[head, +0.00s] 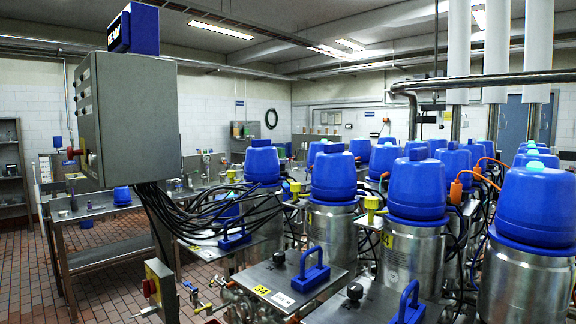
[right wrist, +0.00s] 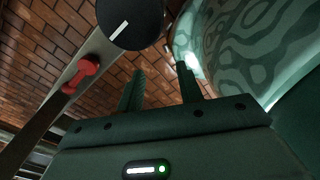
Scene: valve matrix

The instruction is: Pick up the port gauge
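I cannot make out the port gauge for certain in either view. In the right wrist view a small red piece (right wrist: 84,74), narrow in the middle with wider ends, lies on or is fixed to a grey metal strip; I cannot tell whether it is the gauge. My right gripper (right wrist: 160,68) shows in that view with its two dark fingers apart and nothing between them. The red piece is to the left of the fingers, apart from them. Neither gripper shows in the head view, and my left gripper is in no view.
Several steel vessels with blue caps (head: 334,176) crowd the right and middle. A grey control box (head: 130,118) stands at left, with black cables (head: 215,215) below it. A steel bench (head: 105,257) is behind it. In the right wrist view a dark disc (right wrist: 128,20) and large curved patterned surface (right wrist: 235,45) are close.

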